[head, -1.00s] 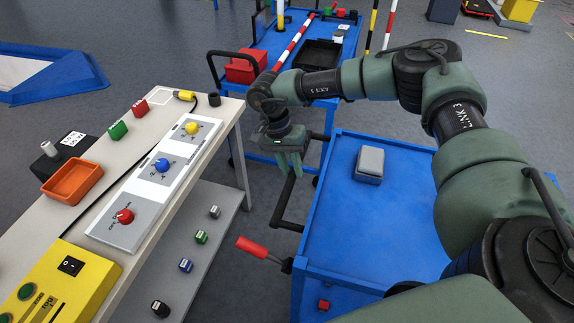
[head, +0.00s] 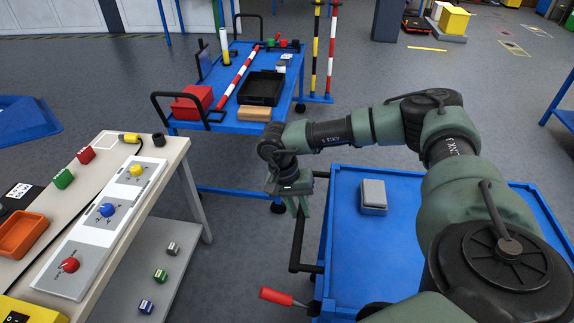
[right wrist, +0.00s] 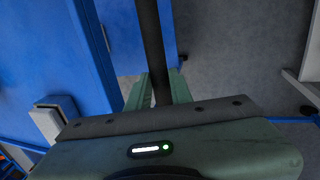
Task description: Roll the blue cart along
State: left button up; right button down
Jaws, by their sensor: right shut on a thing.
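The blue cart (head: 410,240) stands at the right of the head view, partly hidden by my right arm. A grey box (head: 373,194) lies on its top. A black handle (head: 297,245) sticks out on the cart's left side. My right gripper (head: 296,206) is shut on this handle. In the right wrist view, the dark bar (right wrist: 150,45) passes between the fingers (right wrist: 158,86), with the cart's blue surface (right wrist: 75,50) to the left. A red-handled lever (head: 277,296) juts from the cart's near left corner. My left gripper is out of view.
A workbench (head: 172,156) with coloured knobs stands at the left. A second blue trolley (head: 220,122), carrying a red bin (head: 190,104) and black tray (head: 262,88), stands ahead. Open floor lies ahead right of the trolley.

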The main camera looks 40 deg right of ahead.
jog(key=shift+s+d+p, duration=0.35)
jog(key=shift+s+d, duration=0.95)
jog(key=shift+s, duration=0.15)
jog(key=c, duration=1.3)
grip_release()
jog(key=shift+s+d, duration=0.1)
jog(key=shift+s, duration=0.05)
jog(key=shift+o, duration=0.2)
jog(key=v, duration=0.7)
jog(key=shift+r+b, duration=0.35)
jog(key=shift+f, duration=0.1)
